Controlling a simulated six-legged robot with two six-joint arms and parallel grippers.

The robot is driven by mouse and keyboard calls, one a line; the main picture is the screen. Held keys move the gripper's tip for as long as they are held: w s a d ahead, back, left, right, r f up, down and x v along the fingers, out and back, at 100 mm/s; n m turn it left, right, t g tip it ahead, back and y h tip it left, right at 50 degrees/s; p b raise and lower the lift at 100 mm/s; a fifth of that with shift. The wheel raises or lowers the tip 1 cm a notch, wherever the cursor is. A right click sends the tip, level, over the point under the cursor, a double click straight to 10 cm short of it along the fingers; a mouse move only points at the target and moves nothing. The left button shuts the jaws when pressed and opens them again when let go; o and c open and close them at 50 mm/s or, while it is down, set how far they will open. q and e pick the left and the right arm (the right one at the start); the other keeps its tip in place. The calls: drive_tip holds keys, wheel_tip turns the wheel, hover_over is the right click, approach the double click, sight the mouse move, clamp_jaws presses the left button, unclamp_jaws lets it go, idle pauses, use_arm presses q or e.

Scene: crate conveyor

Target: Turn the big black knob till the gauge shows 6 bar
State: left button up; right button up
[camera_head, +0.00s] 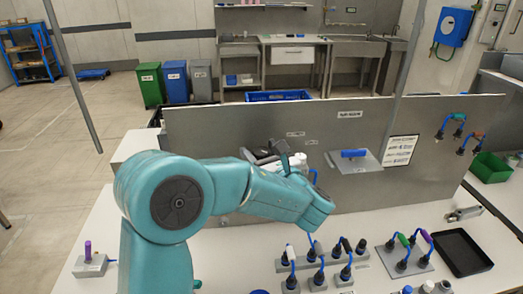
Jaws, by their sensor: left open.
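My teal left arm reaches in from the lower left across the bench. Its dark left gripper (277,152) is in front of the grey upright panel (220,127) and is open. A small white part (298,160) shows just behind the gripper; I cannot tell whether it is the gauge. The big black knob cannot be made out, and my arm and gripper cover that part of the panel. No gauge reading is legible. My right gripper is not in view.
A blue-handled plate (366,163) and a printed sheet (399,151) are on the panel to the right. Several cabled plugs (318,278) stand on the white bench in front. A black tray (461,252) and a green bin (490,167) are at the right.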

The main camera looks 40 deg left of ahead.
use_arm(q)
drive_tip(key=shift+w, duration=0.1)
drive_tip(key=shift+c, duration=0.3)
drive_tip(key=shift+a, duration=0.1)
drive_tip(key=c, duration=0.9)
drive_tip(key=shift+f, duration=0.1)
drive_tip(key=shift+o, duration=0.2)
drive_tip(key=shift+t, duration=0.3)
drive_tip(key=shift+m+t+h+b, duration=0.5)
drive_tip(key=shift+m+t+b, duration=0.3)
drive_tip(key=shift+t, duration=0.1)
drive_tip(key=m+t+h+b, duration=0.6)
drive_tip(key=t+b, duration=0.1)
drive_tip(key=b, duration=0.3)
drive_tip(key=shift+f+h, duration=0.15)
drive_tip(key=shift+h, duration=0.15)
drive_tip(key=shift+r+m+t+h+b, duration=0.3)
drive_tip(key=shift+m+t+h+b, duration=0.3)
drive_tip(key=shift+m+h+b, duration=0.4)
